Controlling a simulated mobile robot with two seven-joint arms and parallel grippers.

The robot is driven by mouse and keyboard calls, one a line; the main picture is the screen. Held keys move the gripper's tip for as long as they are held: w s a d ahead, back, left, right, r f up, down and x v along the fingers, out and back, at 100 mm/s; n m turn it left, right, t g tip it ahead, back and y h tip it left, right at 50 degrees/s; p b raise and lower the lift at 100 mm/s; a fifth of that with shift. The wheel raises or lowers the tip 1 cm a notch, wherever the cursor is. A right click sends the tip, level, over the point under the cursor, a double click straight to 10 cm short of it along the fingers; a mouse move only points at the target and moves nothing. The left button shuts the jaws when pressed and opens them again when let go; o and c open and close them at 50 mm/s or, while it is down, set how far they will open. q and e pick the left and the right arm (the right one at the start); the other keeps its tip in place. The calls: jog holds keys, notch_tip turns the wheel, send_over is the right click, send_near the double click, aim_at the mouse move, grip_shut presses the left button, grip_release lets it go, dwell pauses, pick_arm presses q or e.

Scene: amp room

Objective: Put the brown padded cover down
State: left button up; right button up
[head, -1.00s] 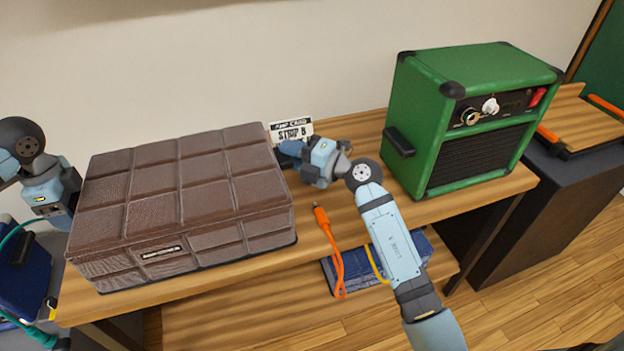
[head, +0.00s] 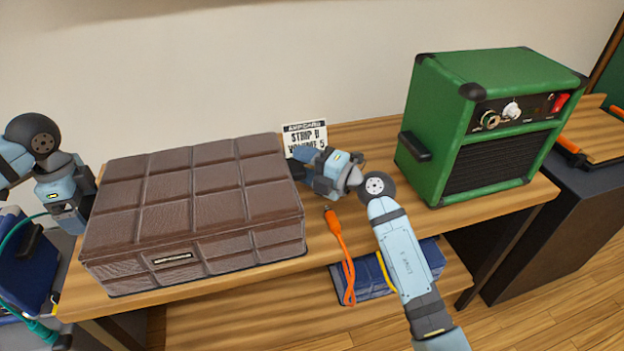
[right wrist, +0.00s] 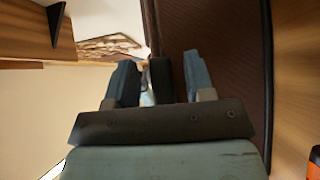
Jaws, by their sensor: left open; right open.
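The brown padded cover (head: 195,205), a quilted box shape with a small label on its front, sits flat on the left part of the wooden bench (head: 365,150). My left gripper (head: 88,195) is beside the cover's left end; its fingertips are largely hidden. My right gripper (head: 300,162) is at the cover's right end. In the right wrist view, its fingers (right wrist: 160,82) are open, with a black tab between them, next to the cover's brown side (right wrist: 215,60). I cannot tell whether the fingers touch the tab.
A green amplifier (head: 480,130) stands on the bench to the right. A printed card (head: 303,137) stands behind my right gripper. An orange cable (head: 343,255) hangs over the front edge. A blue object (head: 380,283) lies on the lower shelf.

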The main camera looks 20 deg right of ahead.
pick_arm(q)
notch_tip(320, 180, up, 10)
jog(key=shift+f, duration=0.1)
jog(key=shift+r, duration=0.5)
pick_arm(e)
jog(key=v, duration=1.2)
